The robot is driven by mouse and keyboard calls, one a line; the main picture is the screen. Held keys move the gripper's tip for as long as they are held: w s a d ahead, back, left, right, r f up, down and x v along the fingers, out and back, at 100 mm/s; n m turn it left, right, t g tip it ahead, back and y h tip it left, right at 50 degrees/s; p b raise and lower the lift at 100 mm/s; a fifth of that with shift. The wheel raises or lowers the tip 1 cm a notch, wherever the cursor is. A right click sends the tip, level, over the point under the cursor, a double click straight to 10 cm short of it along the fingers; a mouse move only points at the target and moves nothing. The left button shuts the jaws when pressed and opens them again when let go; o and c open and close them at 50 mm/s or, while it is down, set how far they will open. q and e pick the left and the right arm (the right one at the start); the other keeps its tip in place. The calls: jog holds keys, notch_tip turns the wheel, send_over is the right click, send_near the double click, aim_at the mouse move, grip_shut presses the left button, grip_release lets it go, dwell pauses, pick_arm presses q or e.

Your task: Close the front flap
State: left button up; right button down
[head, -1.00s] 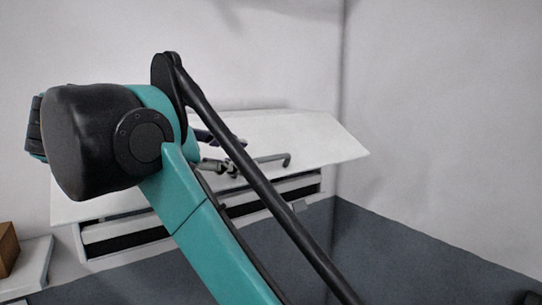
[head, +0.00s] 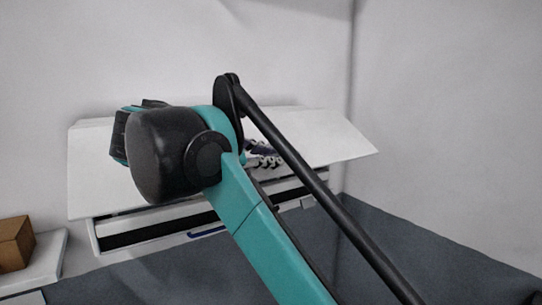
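The front flap (head: 325,137) is a wide white panel on the low white cabinet (head: 92,236) against the back wall. It stands raised and tilted outward, with the dark slots below it exposed. My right arm crosses in front and hides its middle. My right gripper (head: 264,155) shows only in part behind the arm, in front of the flap. Its fingers are small and partly covered, so I cannot tell whether they are open or touch the flap. A blue handle-like strip (head: 208,234) shows low on the cabinet front. My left gripper is not in view.
A brown box (head: 15,243) sits on a white surface (head: 50,262) at the far left. A plain wall stands close on the right. The dark grey floor (head: 420,255) is clear between the cabinet and that wall.

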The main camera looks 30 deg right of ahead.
jog(key=shift+w+f+m+t+b, duration=0.2)
jog(key=shift+f+m+t+b, duration=0.1)
jog(key=shift+f+b, duration=0.3)
jog(key=w+a+f+m+t+h+b, duration=0.1)
jog(key=w+f+m+t+h+b, duration=0.1)
jog(key=w+f+m+b, duration=0.4)
jog(key=w+f+m+t, duration=0.1)
jog(key=w+f+m, duration=0.1)
jog(key=w+f, duration=0.2)
jog(key=shift+w+f+h, duration=0.15)
jog(key=shift+w+h, duration=0.15)
jog(key=shift+w, duration=1.05)
jog(key=c, duration=1.6)
grip_release()
jog(key=shift+w, duration=0.15)
jog(key=v, duration=1.1)
jog(key=shift+w+a+f, duration=0.25)
jog(key=shift+a, duration=0.1)
